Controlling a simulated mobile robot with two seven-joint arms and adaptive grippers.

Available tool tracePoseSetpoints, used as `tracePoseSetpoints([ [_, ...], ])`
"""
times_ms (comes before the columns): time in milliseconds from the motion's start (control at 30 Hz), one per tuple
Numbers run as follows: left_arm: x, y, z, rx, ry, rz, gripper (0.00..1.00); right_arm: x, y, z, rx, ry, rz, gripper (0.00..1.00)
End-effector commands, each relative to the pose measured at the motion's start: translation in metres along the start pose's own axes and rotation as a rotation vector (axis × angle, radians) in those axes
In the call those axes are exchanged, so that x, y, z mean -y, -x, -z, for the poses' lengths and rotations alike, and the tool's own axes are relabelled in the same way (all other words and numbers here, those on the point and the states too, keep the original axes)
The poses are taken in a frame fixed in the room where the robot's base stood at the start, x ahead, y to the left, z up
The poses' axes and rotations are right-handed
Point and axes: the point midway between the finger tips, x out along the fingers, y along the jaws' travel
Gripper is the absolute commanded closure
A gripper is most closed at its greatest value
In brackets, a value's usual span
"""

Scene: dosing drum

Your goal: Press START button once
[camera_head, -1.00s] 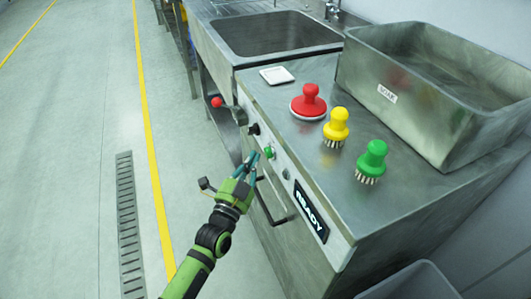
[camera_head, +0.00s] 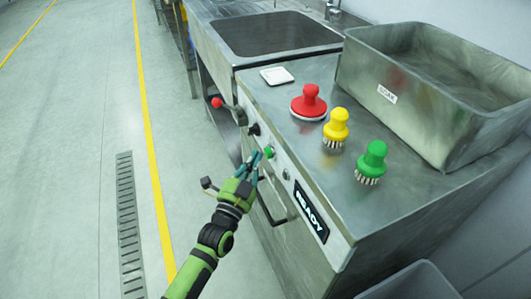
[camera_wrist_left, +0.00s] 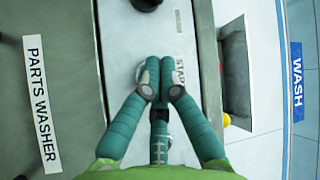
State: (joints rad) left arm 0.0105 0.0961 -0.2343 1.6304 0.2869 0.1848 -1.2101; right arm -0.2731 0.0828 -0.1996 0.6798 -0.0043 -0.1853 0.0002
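The green START button (camera_head: 268,151) sits on the front panel of the steel machine, below the counter edge. My left gripper (camera_head: 257,158) is just in front of the panel, its fingertips close to the button; whether they touch it I cannot tell. In the left wrist view the fingertips (camera_wrist_left: 158,66) of the left gripper are together with nothing between them, pointing at the panel. They partly cover the START label (camera_wrist_left: 180,72) and hide the button's green cap. My right gripper is in neither view.
A black knob (camera_head: 254,129) and a red-tipped lever (camera_head: 217,102) are farther along the panel. Red (camera_head: 309,102), yellow (camera_head: 336,129) and green brushes (camera_head: 371,162) stand on the counter, beside the SOAK basin (camera_head: 440,125).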

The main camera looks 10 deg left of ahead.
Motion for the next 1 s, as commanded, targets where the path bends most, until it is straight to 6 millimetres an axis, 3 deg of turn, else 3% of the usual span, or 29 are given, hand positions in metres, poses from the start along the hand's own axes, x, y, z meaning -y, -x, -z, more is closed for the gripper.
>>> tracePoseSetpoints([
  [333,-0.0015,-0.0017,0.0016,0.000,0.001,0.000,1.00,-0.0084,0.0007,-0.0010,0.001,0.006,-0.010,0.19],
  [1000,-0.0050,-0.0065,0.0048,0.000,0.001,0.000,1.00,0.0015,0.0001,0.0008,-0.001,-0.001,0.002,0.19],
])
